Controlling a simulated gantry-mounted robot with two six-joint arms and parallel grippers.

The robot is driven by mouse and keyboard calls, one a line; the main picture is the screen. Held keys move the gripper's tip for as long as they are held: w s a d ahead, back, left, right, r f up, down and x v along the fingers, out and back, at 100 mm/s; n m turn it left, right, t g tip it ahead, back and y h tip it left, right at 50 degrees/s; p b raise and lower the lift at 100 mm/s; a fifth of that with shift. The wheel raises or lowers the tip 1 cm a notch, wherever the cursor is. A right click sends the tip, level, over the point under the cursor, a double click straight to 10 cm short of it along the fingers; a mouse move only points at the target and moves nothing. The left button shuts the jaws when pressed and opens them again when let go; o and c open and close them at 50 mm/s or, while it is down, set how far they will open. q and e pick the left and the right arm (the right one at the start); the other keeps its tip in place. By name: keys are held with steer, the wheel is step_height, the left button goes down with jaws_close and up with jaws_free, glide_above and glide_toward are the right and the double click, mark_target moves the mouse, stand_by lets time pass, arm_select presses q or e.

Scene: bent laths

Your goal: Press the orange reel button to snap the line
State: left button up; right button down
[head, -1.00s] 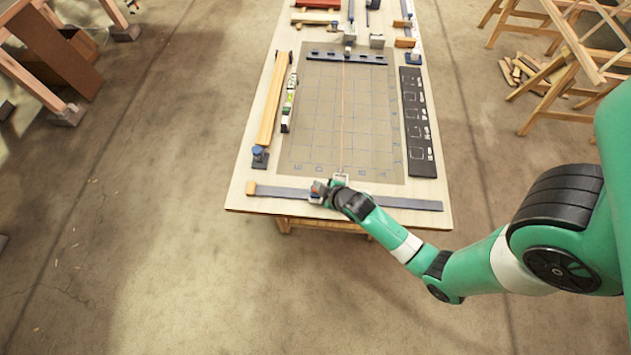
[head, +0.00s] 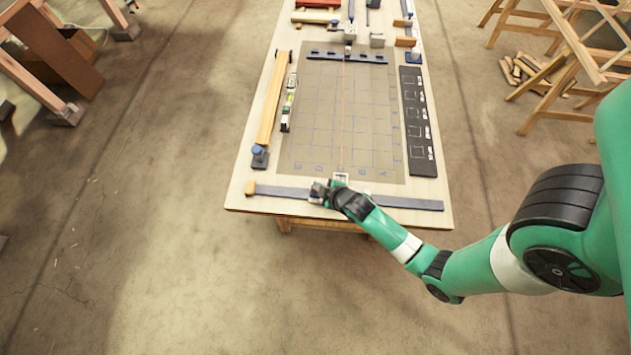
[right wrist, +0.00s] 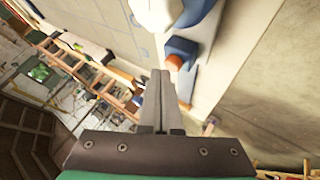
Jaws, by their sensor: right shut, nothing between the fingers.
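The orange reel button (right wrist: 174,63) shows in the right wrist view on a blue reel body (right wrist: 182,48). My right gripper (right wrist: 160,74) is shut and empty, its fingertips close beside the button in that view. I cannot tell whether they touch it. In the head view the right gripper (head: 318,191) is over the reel at the table's near edge, and the button is hidden there. A thin reddish line (head: 343,115) runs straight along the grid mat from the far end to a small white piece (head: 341,178) near the gripper. My left gripper is not in view.
A dark strip (head: 410,203) lies along the near edge. A wooden lath and a level (head: 288,105) lie left of the gridded mat (head: 310,150). A black panel (head: 416,120) lies to its right. Blocks and tools fill the far end. The mat's middle is clear.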

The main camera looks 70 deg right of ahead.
steer(key=shift+f+b, duration=0.45)
steer(key=shift+f, duration=0.2)
stand_by(0.4)
stand_by(0.4)
steer(key=shift+r+p, duration=1.1)
steer(key=shift+p, duration=0.05)
step_height(320, 180, up, 5)
steer(key=p, duration=0.5)
